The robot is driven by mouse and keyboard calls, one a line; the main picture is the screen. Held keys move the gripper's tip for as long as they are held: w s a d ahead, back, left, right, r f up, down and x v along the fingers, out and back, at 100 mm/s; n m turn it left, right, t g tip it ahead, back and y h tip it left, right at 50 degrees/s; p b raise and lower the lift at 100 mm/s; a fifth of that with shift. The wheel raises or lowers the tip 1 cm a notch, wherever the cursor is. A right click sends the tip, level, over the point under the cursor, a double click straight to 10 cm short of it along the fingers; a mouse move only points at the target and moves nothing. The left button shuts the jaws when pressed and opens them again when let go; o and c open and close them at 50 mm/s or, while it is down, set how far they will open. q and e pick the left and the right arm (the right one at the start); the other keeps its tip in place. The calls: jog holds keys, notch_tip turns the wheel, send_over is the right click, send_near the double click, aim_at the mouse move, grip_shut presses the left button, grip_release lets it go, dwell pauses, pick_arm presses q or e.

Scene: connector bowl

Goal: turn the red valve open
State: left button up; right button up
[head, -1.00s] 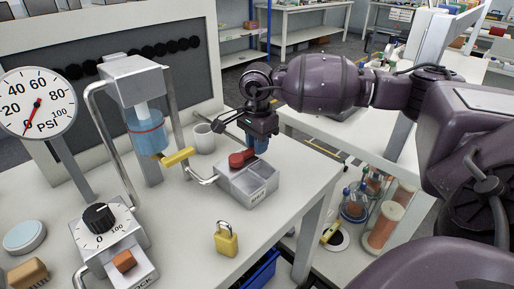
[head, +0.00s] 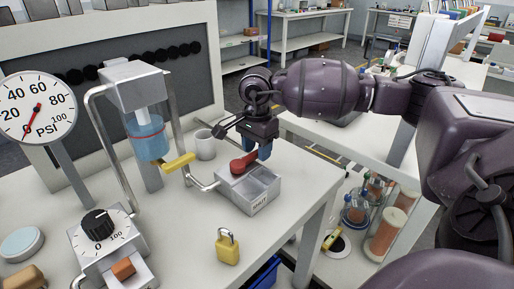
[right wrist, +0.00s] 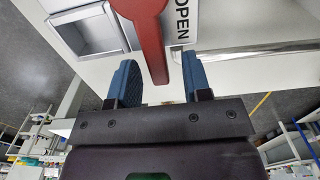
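The red valve handle (head: 243,164) sits on top of a grey metal box (head: 262,193) at the end of the pipe on the white bench. In the right wrist view the red handle (right wrist: 154,45) runs down from the top, beside an "OPEN" label (right wrist: 182,20). My right gripper (head: 264,150) is over the back right of the box, with blue fingers pointing down. In the right wrist view the gripper (right wrist: 161,82) is open, and the handle's end lies between the fingers with a gap on each side. My left gripper is not in view.
A yellow padlock (head: 228,247) stands in front of the box. A white mug (head: 205,145) and yellow pipe lever (head: 178,162) are behind and left. A pressure gauge (head: 37,107) and a dial box (head: 103,238) stand at left. Bench is clear right of the padlock.

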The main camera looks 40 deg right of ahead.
notch_tip(320, 180, up, 11)
jog(key=p, duration=0.1)
dwell(0.6)
jog(key=shift+f, duration=0.1)
jog(key=shift+s+f, duration=0.1)
dwell(0.4)
